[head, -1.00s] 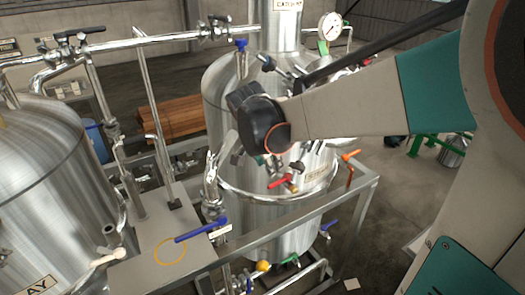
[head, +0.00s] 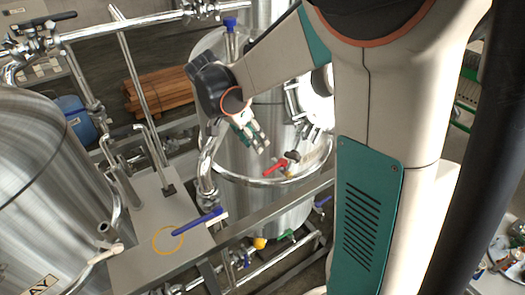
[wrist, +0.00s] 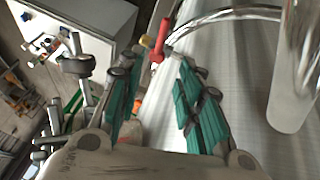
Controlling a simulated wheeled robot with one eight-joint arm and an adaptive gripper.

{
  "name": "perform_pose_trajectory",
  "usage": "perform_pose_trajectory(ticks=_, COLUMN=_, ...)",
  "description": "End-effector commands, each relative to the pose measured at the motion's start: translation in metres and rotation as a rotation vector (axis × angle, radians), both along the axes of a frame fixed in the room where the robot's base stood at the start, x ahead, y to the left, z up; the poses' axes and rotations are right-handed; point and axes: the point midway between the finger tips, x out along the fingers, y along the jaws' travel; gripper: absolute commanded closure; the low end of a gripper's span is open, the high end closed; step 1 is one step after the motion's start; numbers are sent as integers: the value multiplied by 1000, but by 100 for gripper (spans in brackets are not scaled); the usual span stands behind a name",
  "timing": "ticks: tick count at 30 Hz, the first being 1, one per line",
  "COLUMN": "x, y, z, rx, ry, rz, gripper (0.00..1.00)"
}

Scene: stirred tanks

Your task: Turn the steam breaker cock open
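A small red-handled cock (head: 277,168) sits on the front of the middle steel tank. In the wrist view the red handle (wrist: 161,42) stands beyond and between my fingertips, with a small yellow part beside it. My gripper (head: 259,143) has teal fingers and is just above and left of the red handle in the head view. In the wrist view my gripper (wrist: 155,72) is open, with nothing between its fingers. A gap to the handle appears to remain. No label naming the steam breaker cock is legible, so I cannot tell which cock it is.
The middle tank (head: 237,160) has a curved rail around its front. A blue lever (head: 198,224) lies over the grey platform (head: 135,268) at lower left, near a yellow ring. A large tank (head: 45,170) stands at left.

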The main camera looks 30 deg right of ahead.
Motion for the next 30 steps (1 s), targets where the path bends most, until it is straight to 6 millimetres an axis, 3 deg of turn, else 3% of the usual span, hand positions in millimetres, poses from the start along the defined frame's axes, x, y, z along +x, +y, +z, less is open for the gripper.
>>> perform_pose_trajectory(ticks=18, x=-12, y=-45, z=-100, rx=0, ry=-2, rz=-2, gripper=67)
perform_pose_trajectory(ticks=30, x=-14, y=-52, z=-115, rx=0, ry=-2, rz=0, gripper=67)
